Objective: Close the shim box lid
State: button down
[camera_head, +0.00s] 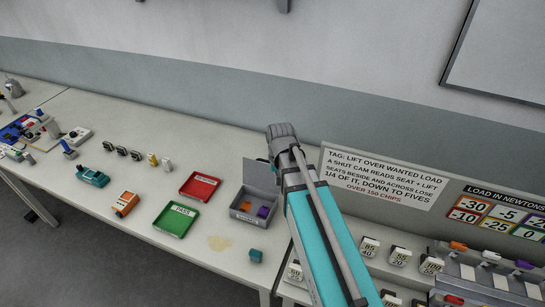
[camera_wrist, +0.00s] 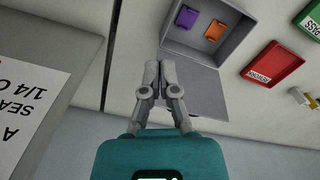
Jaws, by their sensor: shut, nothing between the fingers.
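The shim box is a grey open box (camera_head: 236,215) on the bench, left of my arm in the head view. Its lid (camera_head: 262,176) stands raised along the back edge. An orange shim and a purple shim lie inside. In the wrist view the box (camera_wrist: 172,38) is at the top, with the lid (camera_wrist: 205,88) below it. My gripper (camera_wrist: 160,66) is shut and empty, its fingertips overlapping the lid's left side in that view; whether they touch it I cannot tell.
A green PASS tray (camera_head: 175,221) and a red tray (camera_head: 199,186) stand left of the box. A small teal block (camera_head: 256,255) lies in front. A sign board (camera_head: 380,178) and a rack of labelled blocks stand right of my arm.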

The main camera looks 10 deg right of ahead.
aim_at(264, 173)
jog(key=w+d+r+m, duration=0.1)
jog(key=w+m, duration=0.1)
jog(key=w, duration=0.8)
jog(key=w+d+m+p, duration=0.1)
jog(key=w+d+m, duration=0.1)
jog(key=w, duration=0.9)
jog(key=shift+w+r+m, duration=0.15)
jog(key=shift+r+m, duration=0.2)
jog(key=shift+m, duration=0.25)
jog(key=shift+f, duration=0.15)
notch_tip(264, 173, down, 10)
jog(key=b, duration=1)
jog(key=shift+s+a+r+p, duration=0.3)
jog(key=shift+s+a+p, duration=0.1)
jog(key=shift+s, duration=0.2)
jog(key=shift+s+a+r+p, duration=0.25)
jog(key=shift+s+a+r, duration=0.1)
jog(key=shift+s, duration=0.2)
jog(key=shift+s+a+r+p, duration=0.25)
jog(key=shift+s+a+p, duration=0.15)
jog(key=shift+s, duration=0.2)
jog(key=shift+s+a+r, duration=0.15)
jog(key=shift+s+a, duration=0.05)
jog(key=shift+a, duration=0.05)
